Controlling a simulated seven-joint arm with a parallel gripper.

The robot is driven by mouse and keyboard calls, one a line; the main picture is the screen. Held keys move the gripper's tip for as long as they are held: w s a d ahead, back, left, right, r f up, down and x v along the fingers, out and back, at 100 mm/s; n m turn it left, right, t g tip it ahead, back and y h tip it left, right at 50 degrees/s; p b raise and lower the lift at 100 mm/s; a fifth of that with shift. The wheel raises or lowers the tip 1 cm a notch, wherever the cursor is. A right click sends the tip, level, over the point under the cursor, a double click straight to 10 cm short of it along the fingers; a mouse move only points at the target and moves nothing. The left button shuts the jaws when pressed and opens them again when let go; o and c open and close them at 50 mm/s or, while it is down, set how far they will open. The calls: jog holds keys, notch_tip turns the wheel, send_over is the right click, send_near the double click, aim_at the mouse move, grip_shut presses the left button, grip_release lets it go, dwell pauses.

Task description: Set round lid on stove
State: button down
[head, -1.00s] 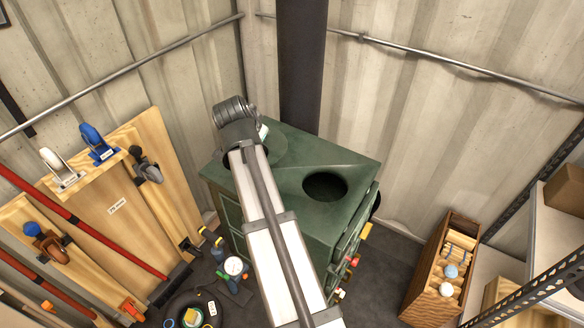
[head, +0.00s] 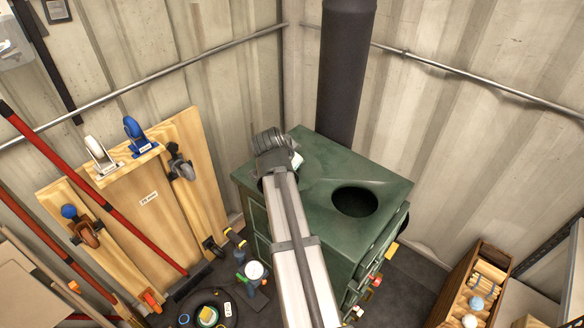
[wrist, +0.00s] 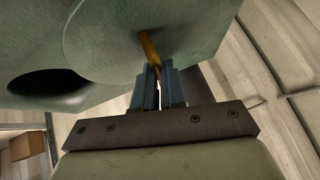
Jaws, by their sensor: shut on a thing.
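The green stove (head: 320,160) stands in the corner, with a dark round hole (head: 355,201) open in the right of its top. In the wrist view, my gripper (wrist: 158,72) is shut on the thin brass-coloured handle (wrist: 150,48) of a round green lid (wrist: 105,40). The lid's curved edge shows against the stove top, with the dark hole (wrist: 50,80) to its left. I cannot tell whether the lid touches the stove top. In the head view, my arm covers the left part of the stove top and hides the fingertips and most of the lid's area.
A dark stovepipe (head: 342,90) rises behind the stove. Wooden boards with casters (head: 165,190) and red-handled tools lean at the left. A wooden crate (head: 470,290) stands at the lower right. Small items lie on the floor left of the stove.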

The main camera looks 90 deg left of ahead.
jog(key=shift+f, duration=1.5)
jog(key=shift+f, duration=0.1)
jog(key=c, duration=1.2)
grip_release()
jog(key=v, duration=1.2)
